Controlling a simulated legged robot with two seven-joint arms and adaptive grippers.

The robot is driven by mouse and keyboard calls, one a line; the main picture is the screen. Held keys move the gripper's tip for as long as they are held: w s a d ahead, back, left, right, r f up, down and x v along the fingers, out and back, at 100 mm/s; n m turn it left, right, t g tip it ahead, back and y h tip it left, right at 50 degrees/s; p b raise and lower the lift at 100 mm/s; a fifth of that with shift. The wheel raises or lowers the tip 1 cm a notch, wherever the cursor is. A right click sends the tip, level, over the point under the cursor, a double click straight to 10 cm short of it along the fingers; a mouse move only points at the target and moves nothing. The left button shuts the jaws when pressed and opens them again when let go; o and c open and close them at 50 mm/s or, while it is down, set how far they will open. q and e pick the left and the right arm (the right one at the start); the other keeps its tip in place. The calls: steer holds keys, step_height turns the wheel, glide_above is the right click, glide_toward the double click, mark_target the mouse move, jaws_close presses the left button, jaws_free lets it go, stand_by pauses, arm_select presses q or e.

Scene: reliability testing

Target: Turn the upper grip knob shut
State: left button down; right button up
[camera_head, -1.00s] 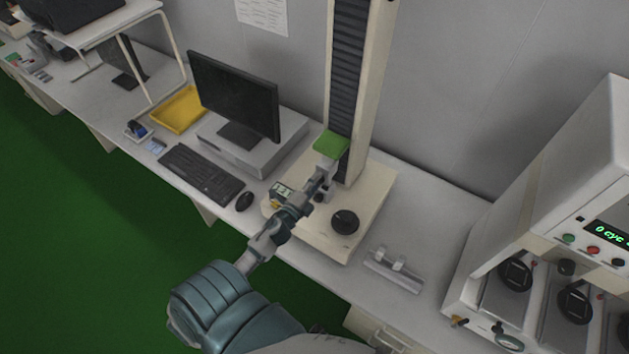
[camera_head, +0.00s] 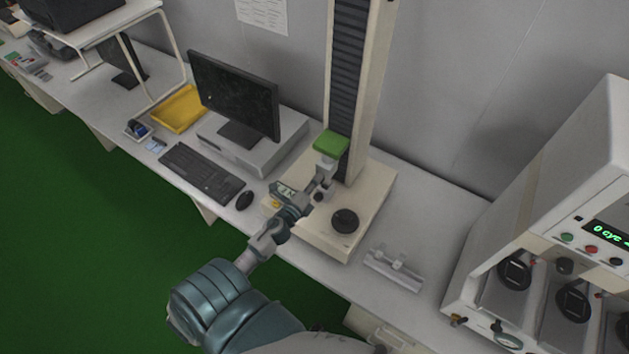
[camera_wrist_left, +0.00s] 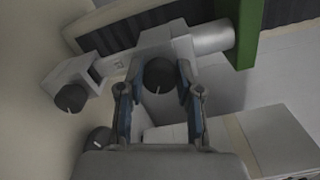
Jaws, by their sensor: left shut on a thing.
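The test stand (camera_head: 368,205) has a tall column, a cream base and a green crosshead (camera_head: 331,144) with a grey upper grip (camera_head: 327,168) below it. In the left wrist view the upper grip's dark round knob (camera_wrist_left: 159,75), with a white mark line, sits between the fingertips of my left gripper (camera_wrist_left: 158,88). The left gripper (camera_head: 310,190) is shut on this knob. A second dark knob with a white mark (camera_wrist_left: 96,96) shows to the left on another grip part. My right gripper is not in view.
A black round knob (camera_head: 345,221) stands on the base's right side. A keyboard (camera_head: 202,172), mouse (camera_head: 245,200) and monitor (camera_head: 235,95) are to the left. A cycling tester (camera_head: 560,215) stands at the right.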

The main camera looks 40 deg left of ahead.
arm_select(q)
steer(key=shift+s+d+f, duration=0.1)
steer(key=shift+d+f, duration=0.05)
steer(key=shift+f, duration=0.2)
steer(key=c, duration=0.8)
jaws_free()
steer(key=shift+o, duration=0.2)
steer(key=shift+w+d+r, duration=0.1)
steer(key=shift+w, duration=0.1)
steer(key=shift+s, duration=0.1)
steer(key=s+d, duration=0.1)
steer(key=s, duration=1)
steer(key=shift+s+d, duration=0.25)
steer(key=shift+s, duration=0.15)
steer(key=shift+a, duration=0.2)
